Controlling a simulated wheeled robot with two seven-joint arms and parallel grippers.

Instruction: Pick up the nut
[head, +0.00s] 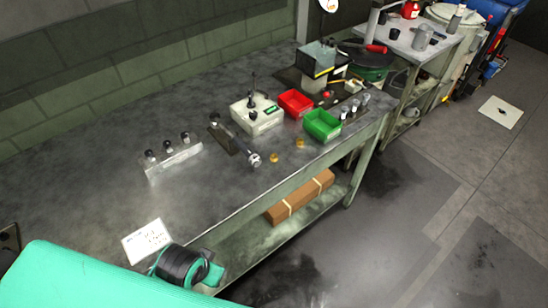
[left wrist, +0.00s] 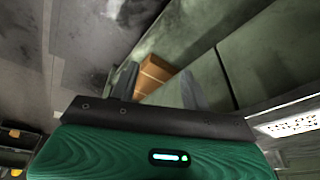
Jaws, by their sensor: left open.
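Two small brass-coloured pieces that look like nuts lie on the grey workbench (head: 100,205). One nut (head: 273,158) is beside the round metal end of a dark tool, and the other nut (head: 300,143) is to its right, near the front edge. They are too small to tell their exact shape. My left gripper (left wrist: 158,85) is open in the left wrist view, with nothing between its fingers. It is apart from the nuts, which I cannot make out in that view. My right gripper is not in view.
A red bin (head: 295,103), a green bin (head: 322,125) and a white box with a lever (head: 256,114) stand behind the nuts. A metal rack with black-topped pieces (head: 173,157) is to the left. A cardboard box (head: 300,196) lies on the lower shelf. A paper note (head: 147,241) lies near my arm.

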